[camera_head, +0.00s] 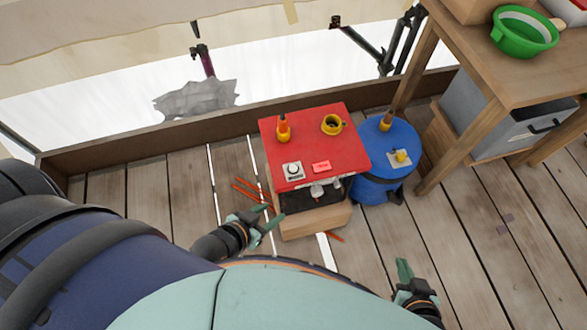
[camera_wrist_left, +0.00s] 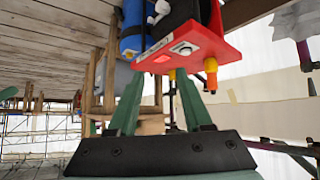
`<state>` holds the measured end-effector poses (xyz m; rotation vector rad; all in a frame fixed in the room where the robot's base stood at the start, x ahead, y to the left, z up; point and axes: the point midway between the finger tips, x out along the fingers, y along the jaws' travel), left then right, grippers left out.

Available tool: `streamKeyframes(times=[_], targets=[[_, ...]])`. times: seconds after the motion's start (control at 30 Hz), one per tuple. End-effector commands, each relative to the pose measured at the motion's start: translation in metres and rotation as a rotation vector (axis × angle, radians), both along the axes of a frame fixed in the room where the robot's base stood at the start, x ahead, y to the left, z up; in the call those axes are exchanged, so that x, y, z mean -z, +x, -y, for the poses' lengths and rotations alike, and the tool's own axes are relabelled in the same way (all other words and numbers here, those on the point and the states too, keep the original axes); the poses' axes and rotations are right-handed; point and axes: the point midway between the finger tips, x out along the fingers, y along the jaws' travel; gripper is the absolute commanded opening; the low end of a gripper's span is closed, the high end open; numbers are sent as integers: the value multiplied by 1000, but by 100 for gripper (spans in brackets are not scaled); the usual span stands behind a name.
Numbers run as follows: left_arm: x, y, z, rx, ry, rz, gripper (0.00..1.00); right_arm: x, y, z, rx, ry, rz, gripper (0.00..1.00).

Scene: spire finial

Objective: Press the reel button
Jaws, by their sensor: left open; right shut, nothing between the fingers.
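A red-topped box (camera_head: 300,134) stands on the deck, ahead of my grippers. Near its front edge are a white plate with a round button (camera_head: 293,171) and a small red block (camera_head: 321,167) with pale marks. Which one is the reel button I cannot tell. The left wrist view shows the red top (camera_wrist_left: 226,47) tilted, with a round white button (camera_wrist_left: 183,48). My left gripper (camera_head: 274,212) is open and empty at the box's front left corner, apart from the buttons. My right gripper (camera_head: 405,272) is shut and empty, to the right and nearer to me.
A yellow-orange bottle (camera_head: 283,130) and a yellow cup (camera_head: 333,124) stand on the red top. A blue drum (camera_head: 386,150) stands right beside the box, with a bottle and a small plate on it. A wooden table (camera_head: 500,65) with a green bowl (camera_head: 524,32) is at upper right.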

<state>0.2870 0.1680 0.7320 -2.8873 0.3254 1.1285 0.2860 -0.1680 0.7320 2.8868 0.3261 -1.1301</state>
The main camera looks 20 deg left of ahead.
Motion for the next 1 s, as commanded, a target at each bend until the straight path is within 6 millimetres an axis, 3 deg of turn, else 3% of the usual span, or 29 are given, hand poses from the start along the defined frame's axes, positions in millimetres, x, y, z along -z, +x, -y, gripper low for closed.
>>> streamKeyframes(times=[0.33,0.77,1.0], targets=[[0,0,0,0,0,0,49,0,0,0,0,0,0,0],[0,0,0,0,0,-1,0,0,0,0,0,0,0,0],[0,0,0,0,0,-1,0,0,0,0,0,0,0,0]])
